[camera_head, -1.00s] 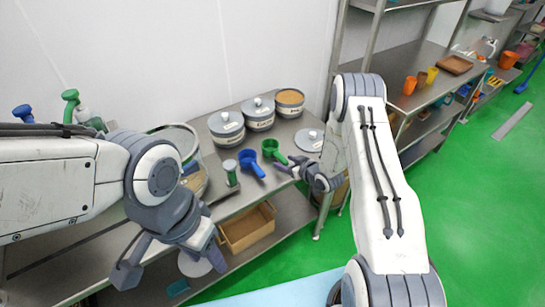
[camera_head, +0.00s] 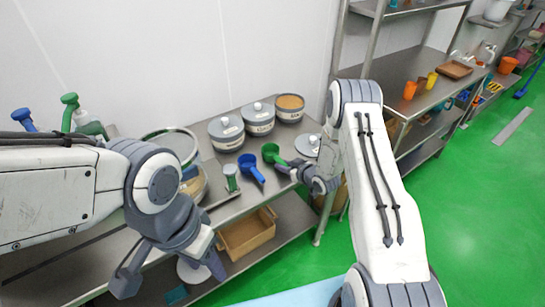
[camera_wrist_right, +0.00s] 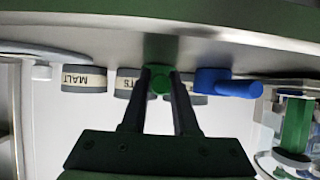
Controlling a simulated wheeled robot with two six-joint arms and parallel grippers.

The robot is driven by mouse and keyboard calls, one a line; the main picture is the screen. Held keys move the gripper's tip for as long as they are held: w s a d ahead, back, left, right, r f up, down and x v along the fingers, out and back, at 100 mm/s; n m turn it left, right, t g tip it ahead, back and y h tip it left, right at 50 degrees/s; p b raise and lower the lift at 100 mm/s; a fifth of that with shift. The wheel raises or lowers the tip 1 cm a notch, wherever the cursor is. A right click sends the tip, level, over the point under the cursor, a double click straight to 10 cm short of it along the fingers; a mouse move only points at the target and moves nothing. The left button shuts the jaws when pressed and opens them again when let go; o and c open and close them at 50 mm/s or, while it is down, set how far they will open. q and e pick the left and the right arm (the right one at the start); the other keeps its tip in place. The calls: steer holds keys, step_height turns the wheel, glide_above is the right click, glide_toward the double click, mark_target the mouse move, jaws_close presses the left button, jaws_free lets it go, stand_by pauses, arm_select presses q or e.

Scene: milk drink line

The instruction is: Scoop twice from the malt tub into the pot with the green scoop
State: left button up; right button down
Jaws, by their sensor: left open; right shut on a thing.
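The green scoop (camera_head: 271,153) is on the steel counter, its cup toward the back wall. My right gripper (camera_head: 292,168) is shut on its handle; the scoop's green end shows between the fingers in the right wrist view (camera_wrist_right: 160,80). The malt tub (camera_head: 290,107) is the rightmost of the tubs, open and filled with tan stuff; its MALT label shows in the wrist view (camera_wrist_right: 84,79). My left gripper (camera_head: 170,276) is open and empty in front of the counter.
Two lidded tubs (camera_head: 226,134) stand left of the malt tub. A loose lid (camera_head: 308,146) lies right of the green scoop. A wooden crate (camera_head: 247,235) sits on the lower shelf.

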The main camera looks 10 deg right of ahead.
steer(key=shift+r+p, duration=1.85)
steer(key=shift+r, duration=1)
